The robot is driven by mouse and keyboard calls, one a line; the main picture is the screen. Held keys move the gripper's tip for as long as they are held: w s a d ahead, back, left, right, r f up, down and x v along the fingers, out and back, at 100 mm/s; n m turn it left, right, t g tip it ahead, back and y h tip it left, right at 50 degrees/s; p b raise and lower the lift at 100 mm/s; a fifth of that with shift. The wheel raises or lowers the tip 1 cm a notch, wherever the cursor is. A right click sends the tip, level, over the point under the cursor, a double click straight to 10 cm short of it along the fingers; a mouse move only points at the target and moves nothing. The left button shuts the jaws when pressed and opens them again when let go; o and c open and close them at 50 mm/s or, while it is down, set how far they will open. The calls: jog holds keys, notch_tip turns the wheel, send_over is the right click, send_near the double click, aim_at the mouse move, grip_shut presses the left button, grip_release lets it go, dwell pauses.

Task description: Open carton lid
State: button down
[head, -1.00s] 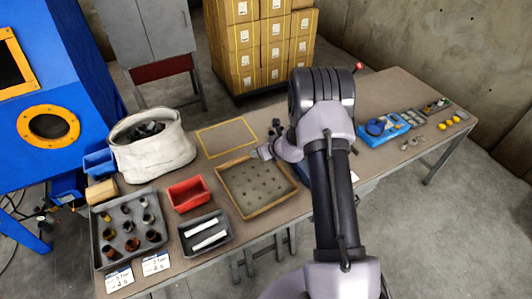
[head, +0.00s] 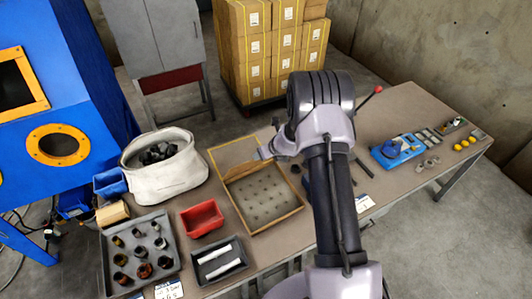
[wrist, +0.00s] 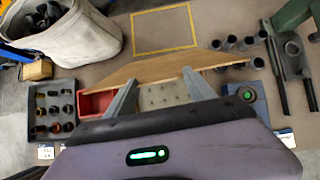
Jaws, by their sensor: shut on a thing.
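The carton (head: 285,222) is a shallow brown open-topped box on the table in the head view. Its inside is a grey panel with rows of small dots, which also shows between my fingers in the wrist view. The brown lid (wrist: 160,67) crosses the wrist view as a tilted flap, and in the head view it stands at the carton's back edge (head: 238,170). My gripper (wrist: 160,82) is shut on the lid, one finger at each side of the view's middle. In the head view my gripper (head: 264,152) is at the carton's back right corner, partly hidden by my arm.
A yellow-outlined area (wrist: 163,50) of table lies empty behind the lid. A red bin (head: 202,218), a dark tray with white rolls (head: 220,283) and a tray of cups (head: 170,285) stand left. A white sack (head: 165,185) stands back left. Dark cylinders (wrist: 246,43) stand to the right.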

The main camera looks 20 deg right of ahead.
jog(key=shift+s+r, duration=0.15)
jog(key=shift+r, duration=0.05)
jog(key=shift+f, duration=0.1)
dwell(0.4)
jog(key=shift+c, duration=1.6)
grip_release()
jog(key=p+v, duration=0.1)
jog(key=v, duration=1.6)
jog(key=shift+s+r, duration=0.15)
jog(key=shift+r, duration=0.1)
